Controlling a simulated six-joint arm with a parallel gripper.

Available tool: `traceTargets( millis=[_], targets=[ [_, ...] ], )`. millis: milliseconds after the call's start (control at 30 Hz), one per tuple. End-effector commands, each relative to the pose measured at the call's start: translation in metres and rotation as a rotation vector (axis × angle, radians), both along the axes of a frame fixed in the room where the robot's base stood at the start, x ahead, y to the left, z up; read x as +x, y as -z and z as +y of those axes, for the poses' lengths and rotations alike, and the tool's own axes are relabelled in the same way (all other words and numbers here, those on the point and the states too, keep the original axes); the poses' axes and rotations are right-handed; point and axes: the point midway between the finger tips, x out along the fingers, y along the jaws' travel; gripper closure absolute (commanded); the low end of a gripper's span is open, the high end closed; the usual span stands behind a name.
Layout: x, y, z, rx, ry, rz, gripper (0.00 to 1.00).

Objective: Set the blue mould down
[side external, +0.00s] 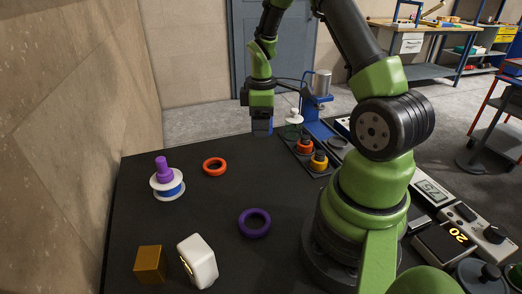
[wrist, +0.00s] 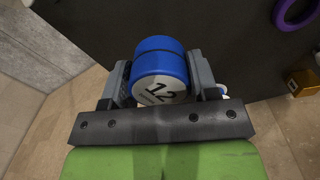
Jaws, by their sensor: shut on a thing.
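The blue mould (wrist: 158,64) is a short blue cylinder with a dark seam around it and a white end face marked 12. My gripper (wrist: 160,75) is shut on it, one grey finger on each side. In the side external view my gripper (side external: 262,127) hangs over the far part of the dark table, left of the blue press (side external: 318,105). There the mould is mostly hidden by the fingers, and I cannot tell its exact height above the table.
A tray with red (side external: 304,145) and yellow (side external: 319,160) knobbed pieces stands right of my gripper. An orange ring (side external: 214,161), a purple ring (side external: 254,222), a white spool (side external: 167,190) with a purple piece, a gold block (side external: 150,264) and a white device (side external: 198,262) stand on the table.

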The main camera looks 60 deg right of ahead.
Motion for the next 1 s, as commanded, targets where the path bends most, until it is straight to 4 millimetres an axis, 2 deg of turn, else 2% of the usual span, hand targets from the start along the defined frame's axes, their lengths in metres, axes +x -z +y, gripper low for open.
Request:
traceTargets(
  millis=[33, 200, 367, 600, 767, 1000],
  targets=[
    [0.008, 0.000, -0.012, -0.002, 0.023, -0.003, 0.76],
    [0.025, -0.002, -0.039, 0.000, 0.082, -0.002, 0.76],
    [0.031, 0.000, -0.052, 0.003, 0.111, -0.002, 0.76],
    [0.032, 0.041, -0.053, 0.005, 0.115, 0.001, 0.76],
    [0.032, 0.057, -0.053, 0.002, 0.116, -0.001, 0.76],
    [0.032, 0.091, -0.053, 0.002, 0.115, -0.002, 0.76]
  ],
)
